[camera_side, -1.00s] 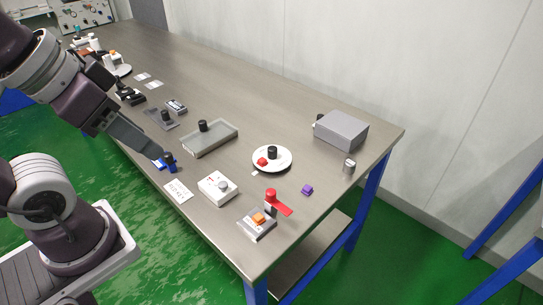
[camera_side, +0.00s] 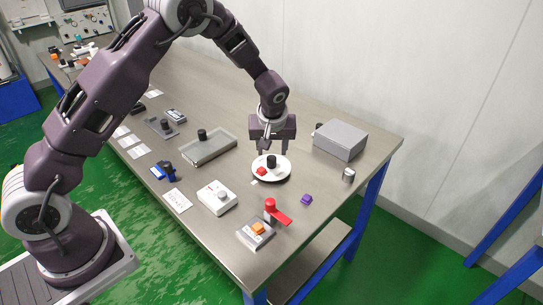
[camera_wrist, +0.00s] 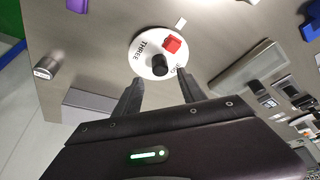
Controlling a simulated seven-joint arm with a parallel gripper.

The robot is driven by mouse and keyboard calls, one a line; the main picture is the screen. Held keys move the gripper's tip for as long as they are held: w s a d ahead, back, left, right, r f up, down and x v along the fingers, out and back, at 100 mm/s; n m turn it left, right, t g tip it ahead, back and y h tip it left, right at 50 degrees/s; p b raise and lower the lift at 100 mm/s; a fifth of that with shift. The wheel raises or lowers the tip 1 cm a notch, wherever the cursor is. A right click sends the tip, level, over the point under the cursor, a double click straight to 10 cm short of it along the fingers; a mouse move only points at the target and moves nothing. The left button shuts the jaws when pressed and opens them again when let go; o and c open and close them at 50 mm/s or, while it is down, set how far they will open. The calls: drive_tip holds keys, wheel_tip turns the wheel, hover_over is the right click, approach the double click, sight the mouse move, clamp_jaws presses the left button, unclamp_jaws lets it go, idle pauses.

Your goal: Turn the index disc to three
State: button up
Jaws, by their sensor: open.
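The index disc (camera_side: 282,174) is a white round plate on the table with a black knob (camera_side: 271,161) at its middle and a red block (camera_side: 262,171) near its rim. In the wrist view the disc (camera_wrist: 140,62) bears the word THREE on its left side; another word at the right is partly hidden by a finger. A small white tag (camera_wrist: 181,22) lies beside the disc, near the red block. My gripper (camera_side: 273,151) is above the disc, fingers pointing down. In the wrist view my gripper (camera_wrist: 157,84) is open and empty, its fingers apart near the disc's lower edge.
A grey box (camera_side: 340,139) and a metal cylinder (camera_side: 348,175) stand to the right. A purple block (camera_side: 307,199), a red-handled lever (camera_side: 279,215) and a white button box (camera_side: 216,198) lie nearer the front. A grey tray (camera_side: 210,149) is to the left.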

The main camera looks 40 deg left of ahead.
sight(271, 158)
drive_tip(key=x, duration=0.4)
drive_tip(key=shift+a+f, duration=0.1)
drive_tip(key=shift+f, duration=0.25)
clamp_jaws()
drive_tip(key=shift+m, duration=0.6)
drive_tip(key=shift+a+m+t+h, duration=0.1)
drive_tip(key=shift+m+t+h, duration=0.5)
drive_tip(key=shift+m, duration=1.1)
drive_tip(key=shift+a+m+h, duration=0.1)
drive_tip(key=shift+m+h, duration=0.9)
drive_tip(key=shift+m, duration=1.2)
drive_tip(key=shift+a+m+h, duration=0.15)
drive_tip(key=shift+m+h, duration=0.65)
drive_tip(key=shift+m, duration=1.3)
drive_tip(key=shift+m+g+h, duration=0.5)
drive_tip(key=shift+m+h, duration=0.1)
drive_tip(key=shift+m, duration=1.2)
drive_tip(key=shift+a+m, duration=0.1)
drive_tip(key=shift+m, duration=0.6)
